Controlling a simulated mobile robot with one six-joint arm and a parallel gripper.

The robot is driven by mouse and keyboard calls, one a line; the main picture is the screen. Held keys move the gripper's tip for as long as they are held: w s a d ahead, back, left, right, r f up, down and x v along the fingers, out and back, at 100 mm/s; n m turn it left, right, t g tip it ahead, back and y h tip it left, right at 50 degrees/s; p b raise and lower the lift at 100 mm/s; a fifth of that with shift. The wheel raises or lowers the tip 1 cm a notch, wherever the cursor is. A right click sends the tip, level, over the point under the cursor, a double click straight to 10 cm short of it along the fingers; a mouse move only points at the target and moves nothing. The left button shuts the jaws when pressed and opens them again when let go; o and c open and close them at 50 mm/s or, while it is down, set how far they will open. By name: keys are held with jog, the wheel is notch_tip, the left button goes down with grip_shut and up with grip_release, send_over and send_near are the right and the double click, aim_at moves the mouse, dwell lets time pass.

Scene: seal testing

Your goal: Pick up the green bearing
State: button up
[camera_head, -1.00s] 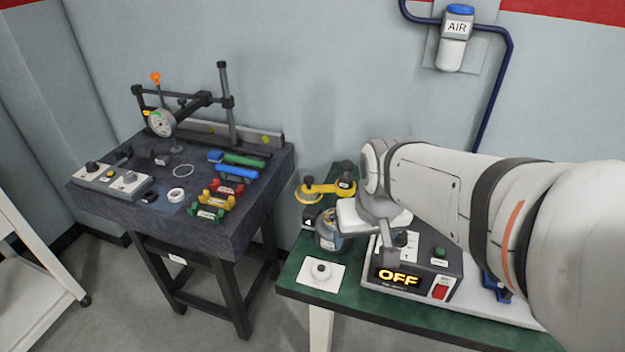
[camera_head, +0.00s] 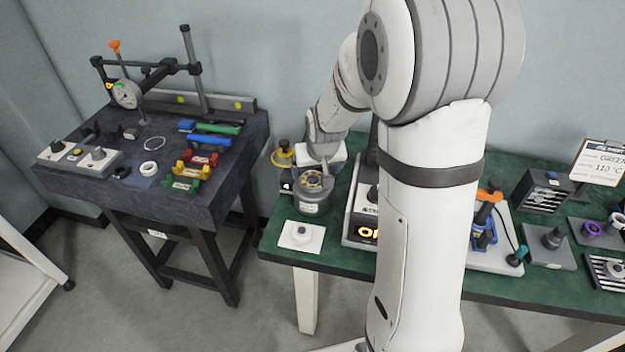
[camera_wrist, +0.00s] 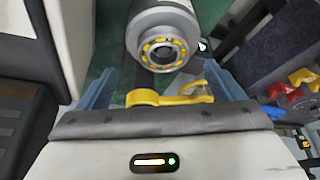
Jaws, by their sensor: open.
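A ring-shaped bearing with yellow parts around its ring (camera_wrist: 163,52) sits at the open end of a grey metal pot (camera_wrist: 160,17) in the wrist view. In the head view the same pot (camera_head: 313,203) stands at the left of the green-topped bench, with the ring (camera_head: 316,181) on top. My gripper (camera_wrist: 160,78) is open, its two blue fingers spread wide, with nothing held between them. In the head view my gripper is just behind and above the pot; its fingertips are not clear there.
A yellow tool (camera_head: 282,157) lies behind the pot and also shows between the fingers in the wrist view (camera_wrist: 172,97). A purple ring (camera_head: 593,228) and a GREEN 110 °C sign (camera_head: 600,165) are at right.

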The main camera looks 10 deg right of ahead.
aim_at(313, 181)
jog(key=shift+a+p+x, duration=0.15)
jog(key=shift+p+x, duration=0.05)
jog(key=shift+x, duration=0.95)
jog(key=shift+a+p+x, duration=0.1)
jog(key=shift+p+x, duration=0.05)
jog(key=shift+x, duration=1.05)
jog(key=shift+s, duration=0.15)
jog(key=shift+c, duration=0.2)
jog(key=c, duration=1.3)
notch_tip(313, 181, up, 10)
jog(key=shift+r+b, duration=0.1)
jog(key=shift+b, duration=0.3)
